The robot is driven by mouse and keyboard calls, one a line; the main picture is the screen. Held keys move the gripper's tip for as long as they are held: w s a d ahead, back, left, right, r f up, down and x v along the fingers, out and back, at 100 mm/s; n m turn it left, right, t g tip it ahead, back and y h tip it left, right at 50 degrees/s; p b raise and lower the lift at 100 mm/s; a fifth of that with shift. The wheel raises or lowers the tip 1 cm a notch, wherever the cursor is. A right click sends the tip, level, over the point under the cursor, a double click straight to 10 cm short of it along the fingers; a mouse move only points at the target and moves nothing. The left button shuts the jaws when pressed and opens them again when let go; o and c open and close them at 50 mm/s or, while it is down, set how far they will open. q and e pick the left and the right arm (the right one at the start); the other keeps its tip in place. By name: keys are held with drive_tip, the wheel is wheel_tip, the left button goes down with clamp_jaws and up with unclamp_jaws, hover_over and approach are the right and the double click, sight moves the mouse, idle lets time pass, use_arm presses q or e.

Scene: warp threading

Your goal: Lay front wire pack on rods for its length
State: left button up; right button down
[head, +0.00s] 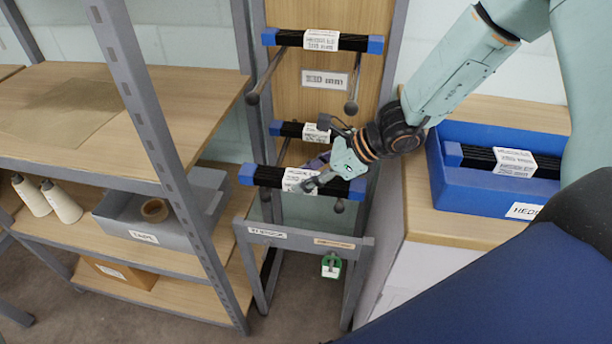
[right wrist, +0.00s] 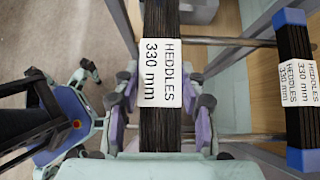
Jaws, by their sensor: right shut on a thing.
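The front wire pack (head: 268,177) is a black bundle with blue ends and a white label. In the right wrist view the label (right wrist: 160,72) reads HEDDLES 330 mm. My right gripper (head: 316,180) is shut on its middle; in the wrist view its fingers (right wrist: 160,105) flank the pack. The pack lies level across the two lower rods, whose right tip (head: 338,206) shows just below it. I cannot tell whether it touches them. A rod (right wrist: 235,42) also shows in the wrist view. A similar pack (head: 290,129) sits behind on these rods.
Another pack (head: 345,41) lies on the upper rods above a label plate (head: 325,79). A blue bin (head: 470,190) with a pack stands on the right counter. A shelf upright (head: 150,120) stands close on the left. A grey frame bar (head: 300,239) crosses below the pack.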

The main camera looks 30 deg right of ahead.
drive_tip(key=shift+w+d+r+p, duration=0.1)
drive_tip(key=shift+w+d+p, duration=0.35)
drive_tip(key=shift+w, duration=0.1)
drive_tip(key=w+d+f, duration=0.3)
drive_tip(key=w+d, duration=0.2)
drive_tip(key=w, duration=0.1)
drive_tip(key=shift+w+f+b, duration=0.3)
drive_tip(key=shift+w+b, duration=0.05)
drive_tip(key=shift+f+b, duration=0.5)
idle(0.8)
drive_tip(key=c, duration=0.7)
unclamp_jaws()
drive_tip(key=shift+s, duration=0.1)
